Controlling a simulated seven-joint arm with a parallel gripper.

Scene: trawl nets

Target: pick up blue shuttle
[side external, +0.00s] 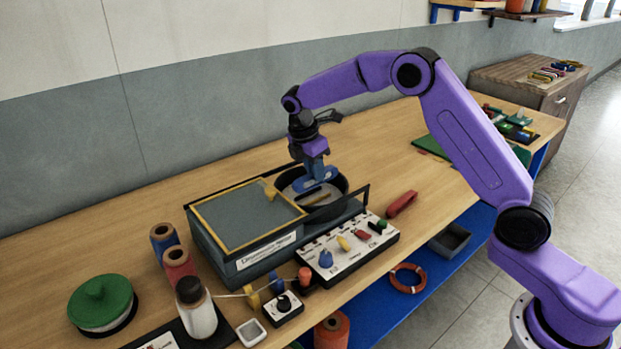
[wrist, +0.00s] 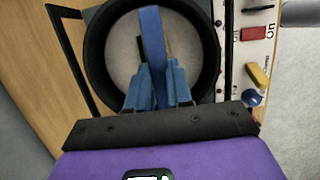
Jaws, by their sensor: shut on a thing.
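The blue shuttle (side external: 309,185) is a long, flat blue piece. My gripper (side external: 317,176) is shut on it, pointing down over a round dark bowl (side external: 344,197). In the wrist view the shuttle (wrist: 151,32) sticks out beyond the blue fingers (wrist: 156,88), across the bowl's pale inside.
A brownish piece (side external: 318,199) lies in the bowl. A yellow-edged box (side external: 250,261) adjoins it at the left. Spools, a bottle (side external: 196,309) and a green-lidded container (side external: 101,300) stand farther left.

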